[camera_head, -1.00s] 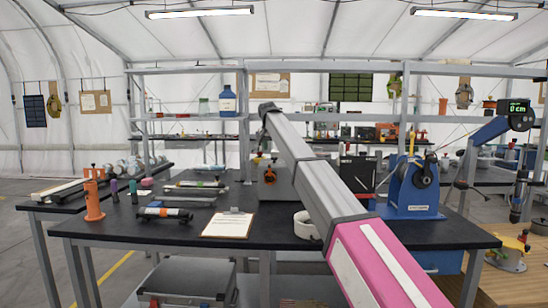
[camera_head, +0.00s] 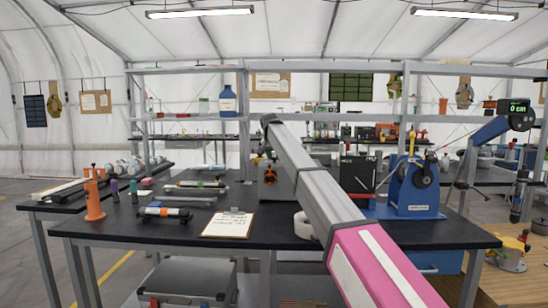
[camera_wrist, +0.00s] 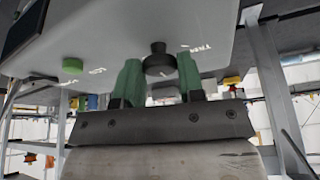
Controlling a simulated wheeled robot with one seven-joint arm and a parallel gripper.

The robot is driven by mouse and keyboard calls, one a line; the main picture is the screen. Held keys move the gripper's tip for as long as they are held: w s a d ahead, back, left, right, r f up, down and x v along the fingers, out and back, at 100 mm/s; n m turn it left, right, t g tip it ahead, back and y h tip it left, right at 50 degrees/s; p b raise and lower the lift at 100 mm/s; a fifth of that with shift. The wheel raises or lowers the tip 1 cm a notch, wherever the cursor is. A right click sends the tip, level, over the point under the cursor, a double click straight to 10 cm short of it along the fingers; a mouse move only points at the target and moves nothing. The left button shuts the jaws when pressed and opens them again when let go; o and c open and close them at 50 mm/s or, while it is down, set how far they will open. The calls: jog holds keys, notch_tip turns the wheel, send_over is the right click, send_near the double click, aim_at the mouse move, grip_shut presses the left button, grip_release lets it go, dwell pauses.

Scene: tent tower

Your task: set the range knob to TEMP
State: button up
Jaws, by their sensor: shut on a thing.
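The range knob (camera_wrist: 159,60) is black and round and sits on a pale grey panel (camera_wrist: 110,30) in the wrist view. My gripper (camera_wrist: 160,72) has its two green fingers on either side of the knob, shut on it. White lettering that looks like TEMP (camera_wrist: 200,48), turned around in this view, is on the panel to the right of the knob. Other small white marks near the knob are too small to read. I cannot make out where the knob points. In the head view my arm hides the gripper and the knob.
A green round button (camera_wrist: 72,65) is on the panel left of the knob. In the head view the black workbench (camera_head: 270,232) carries a clipboard (camera_head: 228,224), a white roll (camera_head: 303,225) and a blue machine (camera_head: 415,190). Shelf posts stand behind the bench.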

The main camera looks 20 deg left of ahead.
jog(key=n+y, duration=0.1)
jog(key=n, duration=0.1)
jog(key=n+y, duration=0.1)
jog(key=n, duration=0.2)
jog(key=shift+d+n, duration=0.2)
jog(key=shift+n, duration=0.1)
jog(key=n+g+y, duration=0.1)
jog(key=n, duration=0.2)
jog(key=n+g+y, duration=0.1)
jog(key=n, duration=0.2)
jog(key=shift+w, duration=0.15)
dwell(0.5)
jog(key=o, duration=0.9)
jog(key=shift+d, duration=0.1)
jog(key=shift+r, duration=0.1)
jog(key=v, duration=1)
jog(key=shift+r, duration=0.3)
